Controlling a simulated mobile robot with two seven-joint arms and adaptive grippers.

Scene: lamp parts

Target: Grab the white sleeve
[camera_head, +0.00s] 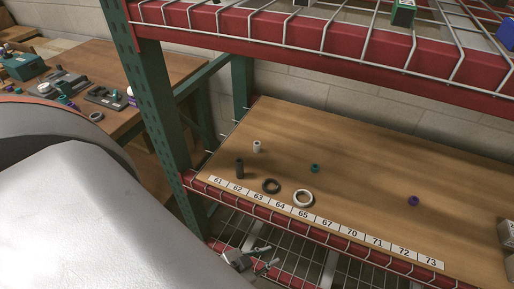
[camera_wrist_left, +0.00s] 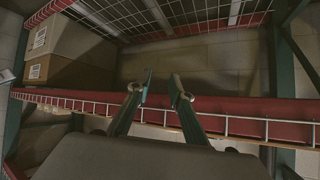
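The white sleeve (camera_head: 257,147) is a small upright white cylinder on the wooden shelf board, toward its left end and behind the dark grey cylinder (camera_head: 239,168). My left gripper (camera_head: 266,257) is in front of and below the shelf's front edge, well apart from the sleeve. In the left wrist view my left gripper (camera_wrist_left: 161,82) has its two fingers spread with nothing between them. The sleeve cannot be made out in the left wrist view. My right gripper is in neither view.
A red beam (camera_head: 320,225) edges the shelf, a green post (camera_head: 150,95) stands left, and a wire shelf hangs above.

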